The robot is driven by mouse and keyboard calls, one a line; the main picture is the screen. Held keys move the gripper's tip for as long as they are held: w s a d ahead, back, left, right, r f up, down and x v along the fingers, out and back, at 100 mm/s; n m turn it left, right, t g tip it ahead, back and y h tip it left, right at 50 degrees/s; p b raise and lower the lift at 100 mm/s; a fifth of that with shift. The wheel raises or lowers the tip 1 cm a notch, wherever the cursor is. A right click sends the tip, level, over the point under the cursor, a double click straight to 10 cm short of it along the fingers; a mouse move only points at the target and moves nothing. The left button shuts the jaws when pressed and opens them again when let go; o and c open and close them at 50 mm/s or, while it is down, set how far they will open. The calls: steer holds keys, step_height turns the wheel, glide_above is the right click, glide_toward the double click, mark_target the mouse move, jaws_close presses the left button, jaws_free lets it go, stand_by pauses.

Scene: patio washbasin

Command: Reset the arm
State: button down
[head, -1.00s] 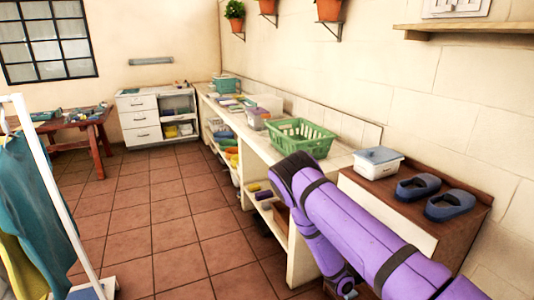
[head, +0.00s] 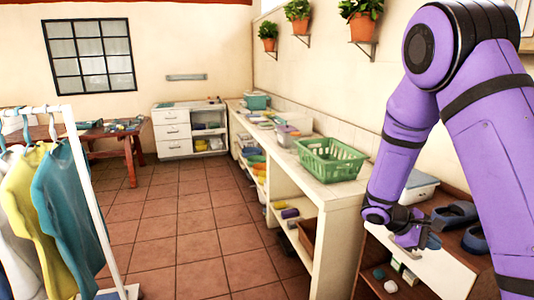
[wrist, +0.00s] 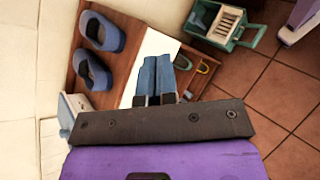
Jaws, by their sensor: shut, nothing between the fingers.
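My purple arm rises on the right of the head view, bends at the top, and hangs down to my gripper (head: 428,242). The gripper is in front of the brown shoe cabinet with a white front. In the wrist view, the two blue fingers of my gripper (wrist: 164,66) lie side by side, shut and empty. Behind them are the cabinet's white panel (wrist: 150,48) and brown top (wrist: 112,62). I cannot tell whether the gripper touches the cabinet.
Two dark blue slippers (wrist: 94,73) (wrist: 101,31) sit on the cabinet top, near a lidded white box (head: 418,186). A green basket (head: 330,160) stands on the long counter (head: 300,183). A clothes rack (head: 92,200) stands left. The tiled floor (head: 190,235) between is clear.

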steer(key=s+a+r+m+t+y, duration=0.4)
steer(key=s+a+r+y, duration=0.1)
steer(key=s+r, duration=0.7)
steer(key=s+a+r+m+t+y, duration=0.4)
steer(key=s+a+r+y, duration=0.2)
steer(key=s+r, duration=0.5)
steer(key=shift+s+a+r, duration=0.4)
steer(key=shift+a+r, duration=0.2)
steer(key=shift+r, duration=0.5)
